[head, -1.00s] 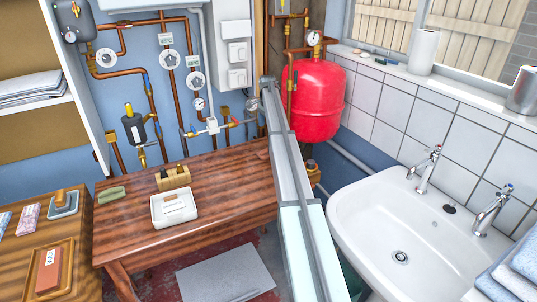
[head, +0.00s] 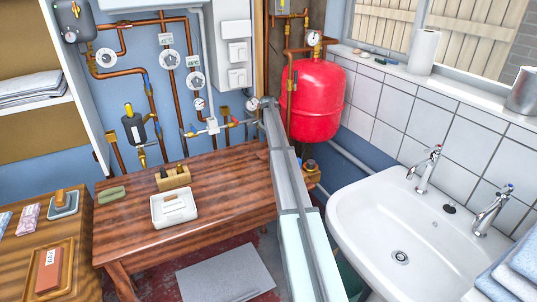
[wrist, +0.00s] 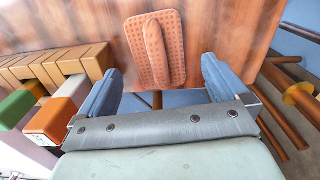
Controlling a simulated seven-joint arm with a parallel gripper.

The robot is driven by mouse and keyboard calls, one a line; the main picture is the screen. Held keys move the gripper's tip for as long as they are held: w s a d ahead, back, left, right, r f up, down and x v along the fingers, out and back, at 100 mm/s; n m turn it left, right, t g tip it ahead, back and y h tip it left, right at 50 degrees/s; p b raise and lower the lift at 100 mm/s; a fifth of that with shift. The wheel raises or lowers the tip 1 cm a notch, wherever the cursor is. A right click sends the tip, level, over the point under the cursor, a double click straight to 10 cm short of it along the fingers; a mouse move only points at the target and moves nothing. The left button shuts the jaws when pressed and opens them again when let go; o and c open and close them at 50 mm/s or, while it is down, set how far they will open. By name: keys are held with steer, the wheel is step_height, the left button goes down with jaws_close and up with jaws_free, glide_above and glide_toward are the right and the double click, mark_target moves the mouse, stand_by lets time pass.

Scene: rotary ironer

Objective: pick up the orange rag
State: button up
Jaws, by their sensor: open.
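The orange rag (wrist: 172,32) shows in the wrist view as a flat, dotted orange-brown piece with a raised ridge along its middle. It lies on a reddish-brown wooden surface. My gripper (wrist: 160,68) is open, its two blue-grey fingers spread to either side of the ridge's near end. Nothing is between the fingers that I can see them touching; the remaining gap to the rag is hard to judge. In the head view my arm runs from the lower right towards the bench, and I cannot make out the rag or the fingers there.
In the wrist view a slotted wooden block (wrist: 88,62) with green and orange pieces stands at left. In the head view the wooden bench (head: 230,183) holds a white box (head: 160,219) and a green pad (head: 110,194). A sink (head: 352,215) stands right of my arm.

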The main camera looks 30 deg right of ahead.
mark_target(268, 152)
step_height(268, 152, down, 4)
steer(key=shift+s+d+f, duration=0.1)
steer(key=shift+c, duration=0.3)
steer(key=c, duration=1)
